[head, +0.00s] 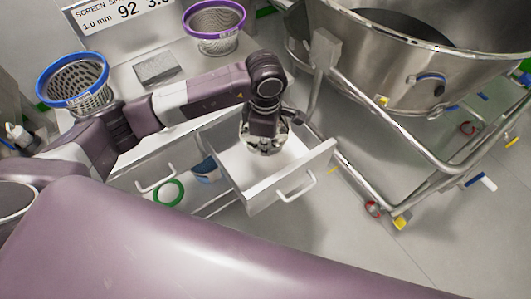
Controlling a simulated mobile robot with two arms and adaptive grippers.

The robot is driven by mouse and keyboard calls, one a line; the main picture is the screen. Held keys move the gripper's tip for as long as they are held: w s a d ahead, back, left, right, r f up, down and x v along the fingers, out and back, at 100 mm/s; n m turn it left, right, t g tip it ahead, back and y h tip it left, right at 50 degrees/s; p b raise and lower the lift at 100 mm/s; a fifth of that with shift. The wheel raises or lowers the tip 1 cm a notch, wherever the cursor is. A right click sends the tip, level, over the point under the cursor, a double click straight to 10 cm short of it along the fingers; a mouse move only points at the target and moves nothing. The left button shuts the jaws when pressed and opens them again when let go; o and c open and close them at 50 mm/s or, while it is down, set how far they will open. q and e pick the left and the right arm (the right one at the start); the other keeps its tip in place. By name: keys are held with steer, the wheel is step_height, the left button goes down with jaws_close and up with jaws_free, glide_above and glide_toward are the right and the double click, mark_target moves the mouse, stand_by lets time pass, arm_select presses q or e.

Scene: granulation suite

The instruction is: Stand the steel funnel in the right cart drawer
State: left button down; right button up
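The right cart drawer (290,178) is pulled open, with a pale interior and a bar handle on its front. My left gripper (264,148) points down into the drawer's opening, near its back. Its fingers are small and dark against a greyish metallic shape, so I cannot tell whether they are open or shut, or whether they hold the steel funnel. I cannot clearly make out the funnel anywhere. My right gripper is out of view.
A blue-rimmed mesh basket (74,82), a purple-rimmed one (214,30) and a grey block (156,68) stand on the cart top. A large steel bowl (400,70) on a wheeled frame is close on the right. A green ring (168,193) is left of the drawer.

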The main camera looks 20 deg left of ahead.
arm_select(q)
steer(key=shift+f, duration=0.55)
step_height(320, 180, down, 3)
steer(key=shift+f+p, duration=0.2)
steer(key=shift+p, duration=0.1)
steer(key=c, duration=2.7)
jaws_free()
steer(key=shift+f+b, duration=0.3)
steer(key=shift+f, duration=0.05)
steer(key=o, duration=0.5)
steer(key=shift+o, duration=0.2)
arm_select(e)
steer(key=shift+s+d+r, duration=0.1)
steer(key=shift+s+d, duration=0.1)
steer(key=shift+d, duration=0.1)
arm_select(q)
steer(key=shift+r, duration=0.2)
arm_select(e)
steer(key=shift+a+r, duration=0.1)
arm_select(q)
steer(key=shift+r+p, duration=0.2)
steer(key=shift+p, duration=0.25)
step_height(320, 180, up, 11)
steer(key=b, duration=0.2)
steer(key=shift+f+b, duration=0.15)
steer(key=shift+b, duration=0.2)
steer(key=shift+r, duration=0.5)
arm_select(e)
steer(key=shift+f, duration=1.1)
